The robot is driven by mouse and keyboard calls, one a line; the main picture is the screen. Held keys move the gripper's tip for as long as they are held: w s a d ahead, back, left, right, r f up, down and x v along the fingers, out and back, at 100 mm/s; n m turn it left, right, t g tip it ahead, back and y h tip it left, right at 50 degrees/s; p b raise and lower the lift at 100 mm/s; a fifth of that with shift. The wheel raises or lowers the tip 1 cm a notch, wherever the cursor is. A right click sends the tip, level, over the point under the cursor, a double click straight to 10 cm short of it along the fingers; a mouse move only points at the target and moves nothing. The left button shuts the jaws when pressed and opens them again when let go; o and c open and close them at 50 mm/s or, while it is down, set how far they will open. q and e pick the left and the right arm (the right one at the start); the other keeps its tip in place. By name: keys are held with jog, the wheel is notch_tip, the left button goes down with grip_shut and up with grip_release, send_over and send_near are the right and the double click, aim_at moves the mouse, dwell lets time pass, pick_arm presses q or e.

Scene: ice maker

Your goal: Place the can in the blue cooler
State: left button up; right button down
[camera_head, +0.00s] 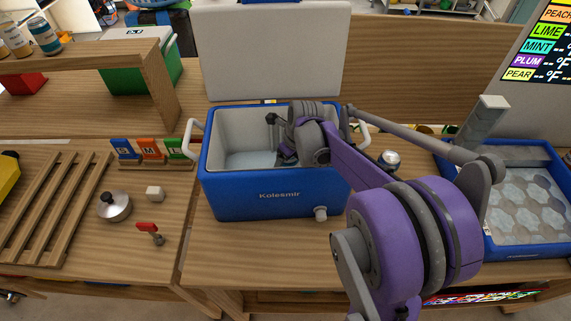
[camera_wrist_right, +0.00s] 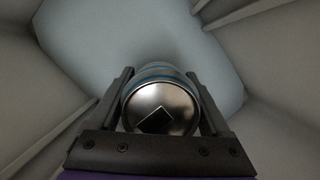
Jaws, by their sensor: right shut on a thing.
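The blue cooler (camera_head: 262,192) stands on the wooden table in the head view, with its white lid (camera_head: 275,52) raised behind it. My right arm reaches over its front right side, and my right gripper (camera_head: 285,154) is down inside the open cooler. In the right wrist view the gripper is shut on a silver can (camera_wrist_right: 160,104) with a blue band, its round end facing the camera. The cooler's pale inner walls and floor surround the can. Whether the can touches the floor, I cannot tell. The can is hidden in the head view. My left gripper is not in view.
A blue tray of ice shapes (camera_head: 528,200) stands at the right. At the left are a wooden rack (camera_head: 55,210), a metal lidded pot (camera_head: 114,206), a small white cube (camera_head: 155,193) and a red-handled item (camera_head: 149,229). A green cooler (camera_head: 140,80) stands at the back left.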

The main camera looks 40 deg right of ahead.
jog(key=shift+f, duration=0.45)
jog(key=shift+f, duration=0.1)
jog(key=shift+c, duration=1.4)
grip_release()
jog(key=shift+f, duration=0.15)
jog(key=shift+o, duration=1.4)
jog(key=shift+r, duration=0.35)
jog(key=v, duration=1.2)
jog(key=shift+p, duration=0.3)
